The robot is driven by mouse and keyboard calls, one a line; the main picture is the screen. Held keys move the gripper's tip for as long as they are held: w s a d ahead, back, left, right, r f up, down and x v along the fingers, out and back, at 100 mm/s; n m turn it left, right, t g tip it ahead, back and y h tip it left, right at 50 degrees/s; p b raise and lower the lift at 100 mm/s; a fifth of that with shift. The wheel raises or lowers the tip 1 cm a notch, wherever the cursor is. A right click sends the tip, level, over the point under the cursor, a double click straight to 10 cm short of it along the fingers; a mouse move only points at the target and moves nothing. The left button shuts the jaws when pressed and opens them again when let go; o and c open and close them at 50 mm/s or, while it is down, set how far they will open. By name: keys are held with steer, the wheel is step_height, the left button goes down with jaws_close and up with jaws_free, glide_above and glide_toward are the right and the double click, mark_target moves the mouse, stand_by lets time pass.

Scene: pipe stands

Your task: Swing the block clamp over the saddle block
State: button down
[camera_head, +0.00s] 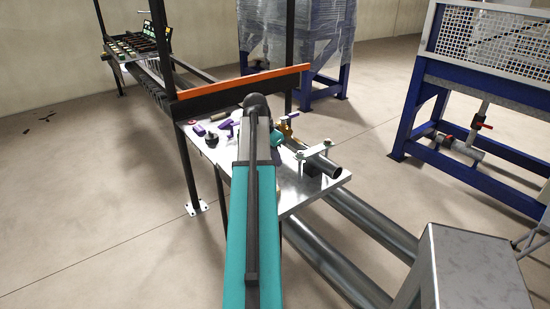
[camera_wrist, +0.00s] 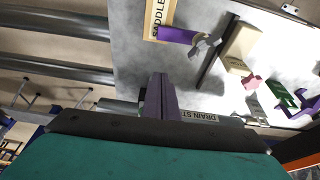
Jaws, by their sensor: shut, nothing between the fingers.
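My gripper (camera_wrist: 160,98) shows in the wrist view as purple fingers closed together, with nothing between them, above the metal table top. In the head view my arm hides it. A tan-edged plate with the letters SADDLE (camera_wrist: 158,18) lies beyond the fingers, cut off by the top edge. Beside it is a purple bar with a grey end piece (camera_wrist: 206,45), apart from my fingers. I cannot tell whether this is the block clamp.
A beige block (camera_wrist: 241,46) and a pink piece (camera_wrist: 252,82) are on the table (camera_head: 292,204). A DRAIN ST label (camera_wrist: 199,116) is close to my fingers. An orange rail (camera_head: 240,82) crosses behind the table. Large pipes (camera_head: 345,235) run low at the right.

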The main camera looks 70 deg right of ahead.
steer(key=p+x, duration=0.2)
steer(key=x, duration=0.5)
steer(key=shift+w+a+f+p, duration=0.2)
steer(key=shift+w+a+p, duration=0.3)
steer(key=shift+a, duration=0.3)
steer(key=shift+w+a+f+p, duration=0.25)
steer(key=shift+w+a+p, duration=0.2)
steer(key=shift+a, duration=0.3)
steer(key=shift+w+a+b, duration=0.25)
steer(key=shift+a+b, duration=0.1)
steer(key=shift+a, duration=0.25)
steer(key=shift+f, duration=0.1)
steer(key=shift+d, duration=0.15)
